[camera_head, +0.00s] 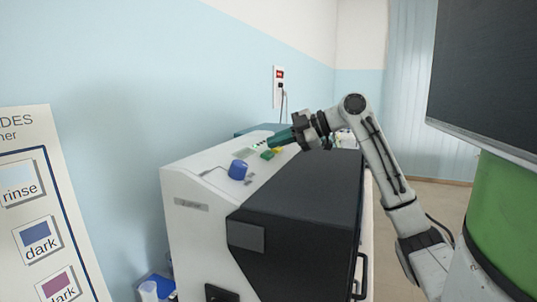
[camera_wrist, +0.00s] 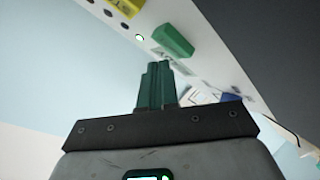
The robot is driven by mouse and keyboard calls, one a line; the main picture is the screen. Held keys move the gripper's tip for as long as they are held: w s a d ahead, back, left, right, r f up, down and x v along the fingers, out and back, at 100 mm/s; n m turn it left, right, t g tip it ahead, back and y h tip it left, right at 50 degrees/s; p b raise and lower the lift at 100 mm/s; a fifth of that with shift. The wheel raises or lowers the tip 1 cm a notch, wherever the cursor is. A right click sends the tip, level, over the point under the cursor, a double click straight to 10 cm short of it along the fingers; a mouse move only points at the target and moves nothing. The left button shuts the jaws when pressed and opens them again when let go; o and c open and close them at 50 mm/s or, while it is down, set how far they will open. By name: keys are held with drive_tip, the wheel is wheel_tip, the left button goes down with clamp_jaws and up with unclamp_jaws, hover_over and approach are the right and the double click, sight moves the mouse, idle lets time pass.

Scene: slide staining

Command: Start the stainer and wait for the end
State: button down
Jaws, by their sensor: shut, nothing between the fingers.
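The stainer (camera_head: 300,205) is a white machine with a dark grey front cover. Its sloping white top panel carries a blue knob (camera_head: 238,169), a green button (camera_head: 267,155) and a yellow button (camera_head: 277,150). My gripper (camera_head: 273,141) has green fingers and hangs over the panel, near the green and yellow buttons. In the wrist view my gripper (camera_wrist: 157,66) is shut and empty. There the green button (camera_wrist: 173,40) lies just beyond the fingertips, the yellow button (camera_wrist: 125,5) at the top edge, and the blue knob (camera_wrist: 230,97) at the right. Contact cannot be told.
A wall socket (camera_head: 279,85) with a cable is behind the stainer. A poster (camera_head: 40,180) stands at the left. A small blue container (camera_head: 158,287) with white items is at the lower left. A large dark panel (camera_head: 490,75) and a green cylinder (camera_head: 500,215) fill the right side.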

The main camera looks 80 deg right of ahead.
drive_tip(key=shift+f, duration=0.1)
idle(0.6)
drive_tip(key=shift+w+f+b, duration=0.15)
drive_tip(key=shift+f+b, duration=0.15)
drive_tip(key=shift+w+f+b, duration=0.25)
drive_tip(key=shift+f+b, duration=0.3)
drive_tip(key=shift+f, duration=0.3)
idle(1.1)
drive_tip(key=shift+a+r, duration=0.1)
drive_tip(key=shift+r+p, duration=0.4)
drive_tip(key=shift+r, duration=0.35)
drive_tip(key=shift+a+r, duration=0.1)
drive_tip(key=shift+r, duration=0.05)
drive_tip(key=shift+s+r+p, duration=0.15)
drive_tip(key=shift+r+p, duration=0.5)
drive_tip(key=shift+r, duration=0.25)
drive_tip(key=s+r, duration=0.1)
drive_tip(key=r+p, duration=0.1)
drive_tip(key=shift+s+r, duration=0.35)
drive_tip(key=shift+r, duration=0.05)
